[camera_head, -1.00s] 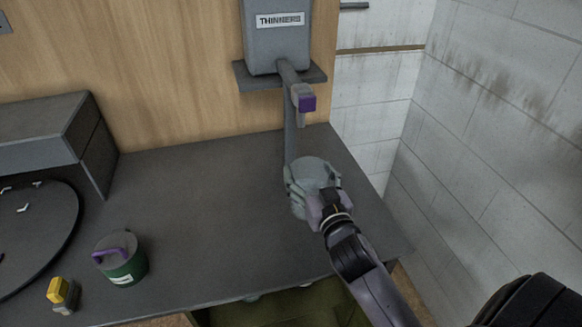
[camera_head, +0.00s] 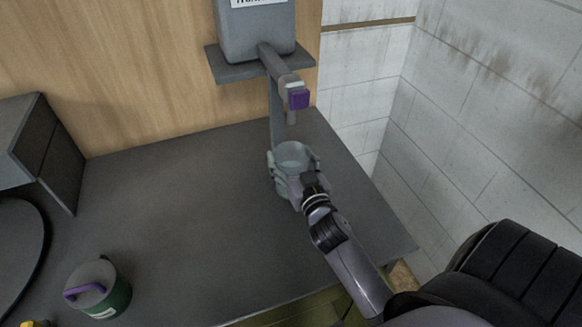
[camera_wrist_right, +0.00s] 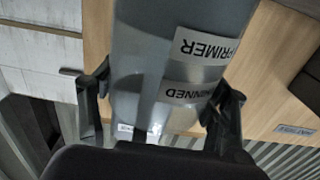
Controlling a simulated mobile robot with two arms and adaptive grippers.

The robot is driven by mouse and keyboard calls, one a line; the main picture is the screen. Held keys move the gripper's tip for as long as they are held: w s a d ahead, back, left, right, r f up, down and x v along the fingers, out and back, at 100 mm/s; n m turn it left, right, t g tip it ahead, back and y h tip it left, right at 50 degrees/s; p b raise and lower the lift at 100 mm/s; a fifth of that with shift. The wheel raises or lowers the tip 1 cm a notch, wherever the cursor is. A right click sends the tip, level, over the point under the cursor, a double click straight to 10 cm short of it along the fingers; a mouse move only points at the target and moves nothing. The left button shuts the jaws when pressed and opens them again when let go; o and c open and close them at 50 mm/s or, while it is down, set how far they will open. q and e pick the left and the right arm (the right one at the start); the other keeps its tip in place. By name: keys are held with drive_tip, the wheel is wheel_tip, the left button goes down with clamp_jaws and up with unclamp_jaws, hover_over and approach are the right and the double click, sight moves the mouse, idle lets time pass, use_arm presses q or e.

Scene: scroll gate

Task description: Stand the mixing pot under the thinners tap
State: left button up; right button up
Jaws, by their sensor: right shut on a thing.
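The mixing pot (camera_head: 295,155) is a pale grey, open-topped vessel near the right edge of the counter. My right gripper (camera_head: 297,174) is shut around it from the front, a finger on each side. In the right wrist view the pot (camera_wrist_right: 145,65) fills the space between the fingers, with upside-down labels reading PRIMER and, partly hidden, THINNED. The thinners tap (camera_head: 278,68) has a purple handle and a short spout just above the pot's mouth in the head view. I cannot tell whether the spout is exactly over it. My left gripper is not in view.
The grey thinners tank (camera_head: 255,32) sits on a shelf against the wooden panel. A green tin (camera_head: 106,292) with a purple handle stands at lower left, by a dark round plate (camera_head: 18,245) and grey box (camera_head: 30,150). The counter's middle (camera_head: 180,210) is clear.

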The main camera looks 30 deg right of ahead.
sight(286, 157)
drive_tip(key=shift+f, duration=1.35)
drive_tip(key=shift+f, duration=0.2)
drive_tip(key=o, duration=2)
drive_tip(key=shift+c, duration=0.2)
